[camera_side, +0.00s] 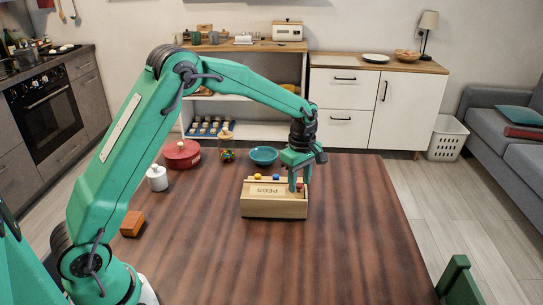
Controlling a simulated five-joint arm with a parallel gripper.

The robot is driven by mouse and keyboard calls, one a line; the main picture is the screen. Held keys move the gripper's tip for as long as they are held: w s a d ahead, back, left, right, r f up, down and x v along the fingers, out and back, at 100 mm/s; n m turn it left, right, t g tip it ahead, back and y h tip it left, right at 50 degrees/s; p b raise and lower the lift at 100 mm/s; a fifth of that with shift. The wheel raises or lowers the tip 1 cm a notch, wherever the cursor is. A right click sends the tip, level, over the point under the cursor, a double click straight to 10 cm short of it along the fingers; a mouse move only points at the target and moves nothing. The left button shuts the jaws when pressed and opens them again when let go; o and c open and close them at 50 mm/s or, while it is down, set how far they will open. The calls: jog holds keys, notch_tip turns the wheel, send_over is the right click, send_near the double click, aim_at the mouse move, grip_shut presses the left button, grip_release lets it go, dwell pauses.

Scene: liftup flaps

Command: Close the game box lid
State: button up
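The wooden game box (262,208) sits on the brown table, with "PEGS" lettered on a pale panel (268,191) on its upper side. Yellow, blue and red round pieces show along the back and right of that panel. I cannot tell the panel's exact tilt, or whether it is the lid. My gripper (298,182) points down over the box's right back part, with a finger close to or touching the box there. It hides that corner. The finger gap is too small to read.
On the table stand a white jar (157,179), a red pot (182,154), a jar of coloured sweets (226,149), a teal bowl (263,155) and an orange-brown block (132,224). The table's front and right are clear. A green chair (456,280) stands at the lower right.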

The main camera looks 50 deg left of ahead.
notch_tip(320, 180, up, 7)
jog(key=shift+r, duration=0.4)
dwell(0.4)
jog(key=s+r+m+t, duration=0.3)
jog(key=s+r+m, duration=0.7)
jog(key=s, duration=0.5)
jog(key=s+f+m+t, duration=0.1)
jog(key=s+m+t, duration=0.1)
jog(key=s+m, duration=0.6)
jog(key=shift+s+a+f+t, duration=0.25)
jog(key=shift+s+a+t, duration=0.05)
jog(key=shift+s, duration=3.4)
